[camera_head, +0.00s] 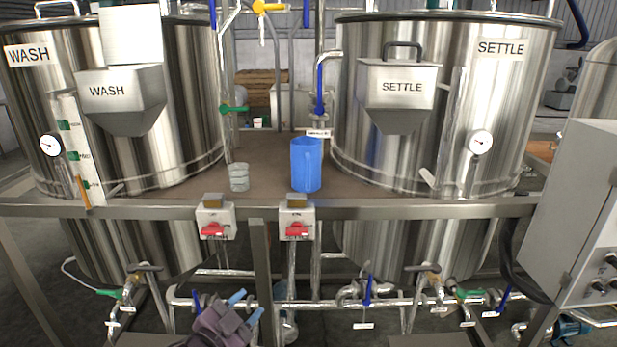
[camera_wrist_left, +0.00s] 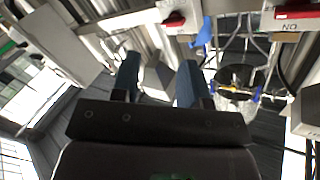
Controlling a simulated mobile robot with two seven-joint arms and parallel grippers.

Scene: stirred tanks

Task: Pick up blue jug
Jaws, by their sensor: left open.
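The blue jug (camera_head: 306,165) stands upright on the brown platform between the two large tanks in the head view, below a pipe with a blue-handled valve. My left gripper (camera_head: 246,306) is low in the head view, below and to the left of the jug, well apart from it. Its two blue-tipped fingers are spread and nothing is between them. In the left wrist view the gripper (camera_wrist_left: 158,80) is also open and empty. I cannot make out the jug for sure in the left wrist view. My right gripper is not in view.
A grey cup (camera_head: 239,177) stands left of the jug. The WASH tank (camera_head: 190,90) and SETTLE tank (camera_head: 350,150) flank the platform. A steel rail (camera_head: 400,208) with two red-switch boxes (camera_head: 215,222) (camera_head: 297,222) runs in front. Pipes and valves lie below; a grey cabinet (camera_head: 575,215) stands right.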

